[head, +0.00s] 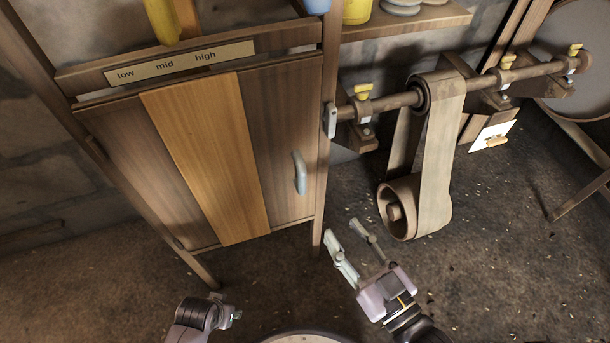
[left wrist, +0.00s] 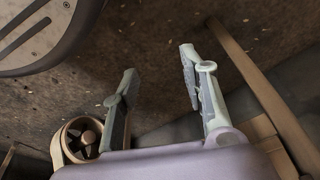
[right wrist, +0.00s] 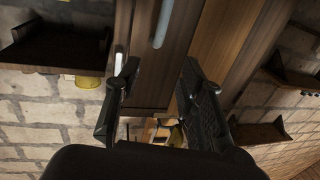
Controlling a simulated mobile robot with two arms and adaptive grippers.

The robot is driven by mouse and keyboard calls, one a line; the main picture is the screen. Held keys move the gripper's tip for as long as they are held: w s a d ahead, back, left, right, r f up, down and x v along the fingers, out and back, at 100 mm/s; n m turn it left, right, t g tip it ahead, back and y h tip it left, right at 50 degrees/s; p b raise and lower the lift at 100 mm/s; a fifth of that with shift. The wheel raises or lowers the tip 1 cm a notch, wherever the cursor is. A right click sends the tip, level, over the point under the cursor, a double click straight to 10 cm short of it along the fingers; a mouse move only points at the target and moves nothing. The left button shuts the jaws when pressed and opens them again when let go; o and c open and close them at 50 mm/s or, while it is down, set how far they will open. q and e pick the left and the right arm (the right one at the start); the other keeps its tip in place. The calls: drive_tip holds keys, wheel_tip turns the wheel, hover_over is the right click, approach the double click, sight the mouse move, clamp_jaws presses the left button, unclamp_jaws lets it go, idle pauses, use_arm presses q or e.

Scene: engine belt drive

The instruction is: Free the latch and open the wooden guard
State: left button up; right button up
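The wooden guard (head: 204,155) is a closed panelled door with a lighter middle board. A grey upright handle (head: 300,173) is on its right side. A small pale latch (head: 331,120) sits at its right edge. My right gripper (head: 345,228) is open and empty, below and right of the handle, apart from the guard. In the right wrist view the handle (right wrist: 163,22) and part of the guard (right wrist: 150,75) lie beyond the open fingers (right wrist: 155,62). My left gripper (head: 236,316) is low in the head view; the left wrist view shows its fingers (left wrist: 157,65) open and empty.
A shaft (head: 395,103) with yellow-topped bearings runs right of the guard. A plate marked low, mid, high (head: 180,62) is above the guard. The floor in front is clear.

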sight(304, 178)
drive_tip(key=b+x, duration=0.1)
drive_tip(key=x, duration=1.4)
drive_tip(key=shift+f, duration=0.1)
use_arm(q)
drive_tip(key=shift+w+r, duration=0.2)
drive_tip(key=shift+r, duration=0.6)
drive_tip(key=shift+w+r, duration=0.2)
drive_tip(key=shift+r, duration=0.55)
drive_tip(key=shift+w+r, duration=0.2)
drive_tip(key=shift+r, duration=0.6)
use_arm(e)
drive_tip(key=shift+w+a, duration=0.35)
drive_tip(key=shift+w, duration=0.3)
use_arm(q)
drive_tip(key=shift+s+f, duration=0.1)
use_arm(e)
clamp_jaws()
